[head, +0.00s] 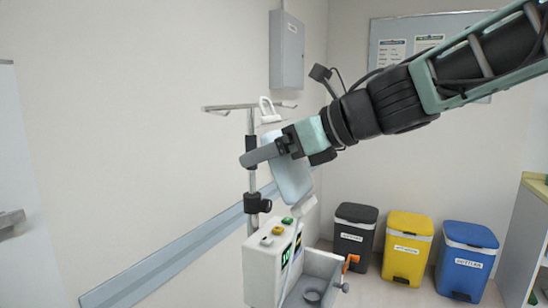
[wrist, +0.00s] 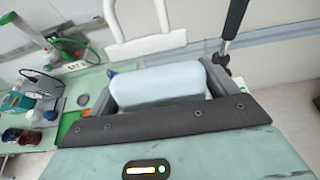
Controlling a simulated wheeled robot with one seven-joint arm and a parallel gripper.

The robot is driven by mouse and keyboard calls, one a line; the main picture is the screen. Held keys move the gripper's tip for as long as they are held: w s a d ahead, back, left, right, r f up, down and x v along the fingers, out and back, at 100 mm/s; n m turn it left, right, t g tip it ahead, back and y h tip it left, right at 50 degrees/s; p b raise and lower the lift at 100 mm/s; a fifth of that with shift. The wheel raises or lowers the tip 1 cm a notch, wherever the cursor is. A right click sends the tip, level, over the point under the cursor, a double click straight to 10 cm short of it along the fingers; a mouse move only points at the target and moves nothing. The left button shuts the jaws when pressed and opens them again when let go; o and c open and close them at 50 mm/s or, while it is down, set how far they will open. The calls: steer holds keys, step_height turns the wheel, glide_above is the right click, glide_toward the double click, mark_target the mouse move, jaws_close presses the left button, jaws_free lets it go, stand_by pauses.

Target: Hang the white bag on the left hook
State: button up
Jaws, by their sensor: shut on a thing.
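The white bag (head: 291,180) hangs tilted in my gripper (head: 272,150), which is shut on its upper part. The bag's white loop handle (head: 267,110) sticks up above the jaws. In the wrist view the bag (wrist: 160,84) lies between the dark fingers, with its handle (wrist: 145,45) beyond. The stand's crossbar has a left hook (head: 216,110) and a right hook (head: 288,105). In the head view the handle overlaps the crossbar right of the pole (head: 251,140); I cannot tell whether they touch. The left hook is bare.
A pump box (head: 268,265) is low on the stand, below my gripper. Black (head: 354,236), yellow (head: 407,248) and blue (head: 466,261) bins stand against the back wall. A grey wall cabinet (head: 287,50) hangs behind. The space left of the stand is open up to the wall.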

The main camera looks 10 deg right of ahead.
steer(key=r+b+x, duration=0.1)
steer(key=r+x, duration=0.1)
steer(key=x, duration=0.7)
steer(key=shift+w+a+b, duration=0.3)
steer(key=shift+w+a, duration=0.05)
stand_by(0.7)
steer(key=shift+a+f, duration=0.1)
steer(key=shift+f, duration=0.05)
stand_by(0.5)
steer(key=o, duration=1.2)
steer(key=shift+o, duration=0.2)
steer(key=shift+f, duration=0.1)
